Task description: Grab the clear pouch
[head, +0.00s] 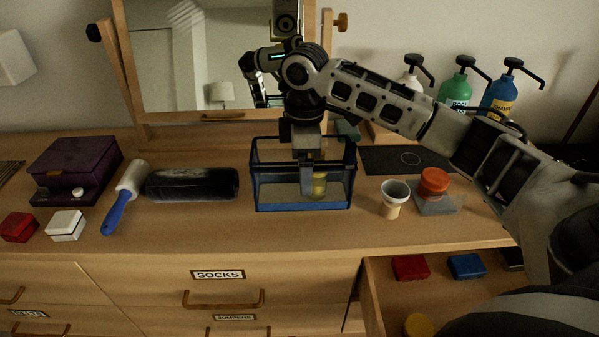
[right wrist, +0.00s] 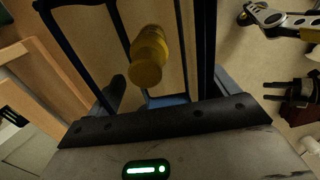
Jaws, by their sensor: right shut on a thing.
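The clear pouch (head: 270,190) is a see-through box shape with dark blue edges, standing upright on the dresser top in the middle of the head view. Its dark edges also show in the right wrist view (right wrist: 206,45). A yellow bottle (head: 319,187) is inside it and shows in the right wrist view (right wrist: 148,60). My right gripper (head: 307,182) points straight down over the pouch, its fingers well apart on either side of it, shut on the pouch. The far finger is hidden in the head view. My left gripper is not in the head view.
A dark roll (head: 192,184), a lint roller (head: 125,196) and a purple box (head: 75,168) lie left. Pump bottles (head: 458,84) and a mirror (head: 160,60) are behind. A drawer (head: 430,300) is open at lower right.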

